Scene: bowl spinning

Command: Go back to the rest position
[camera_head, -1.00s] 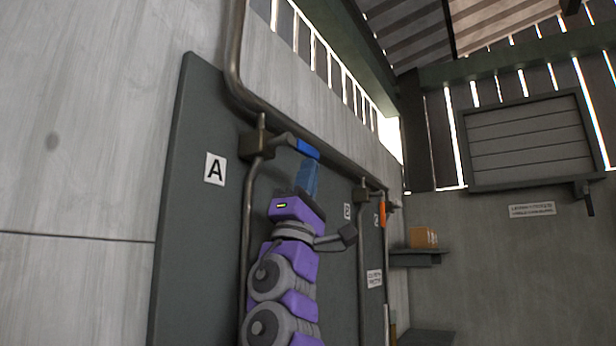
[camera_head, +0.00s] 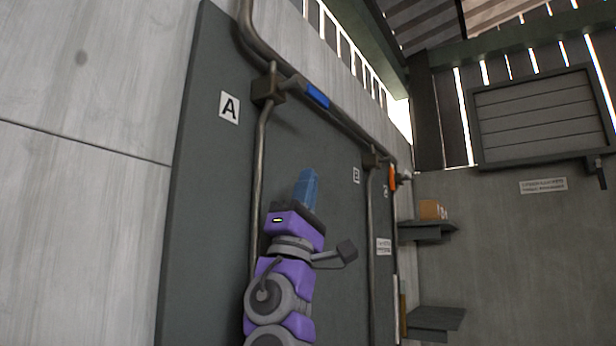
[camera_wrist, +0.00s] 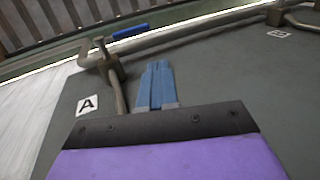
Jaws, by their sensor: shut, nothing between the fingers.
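My gripper (camera_head: 306,187) has blue fingers that are shut with nothing between them. It points upward in front of the dark grey wall panel, at the end of my purple and grey arm. In the wrist view, my gripper (camera_wrist: 157,68) shows its fingers side by side. Above it on the panel is a valve with a blue-ended handle (camera_head: 318,95), set on a pipe near the label A (camera_head: 229,107). The blue handle also shows in the wrist view (camera_wrist: 130,31). The fingers are apart from the handle, with a clear gap below it.
A second valve with an orange handle (camera_head: 392,177) sits farther along the panel, past the label B (camera_head: 356,175). Two grey shelves (camera_head: 436,319) stick out at the right, the upper one holding a cardboard box (camera_head: 433,209). A shuttered window (camera_head: 541,118) is on the back wall.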

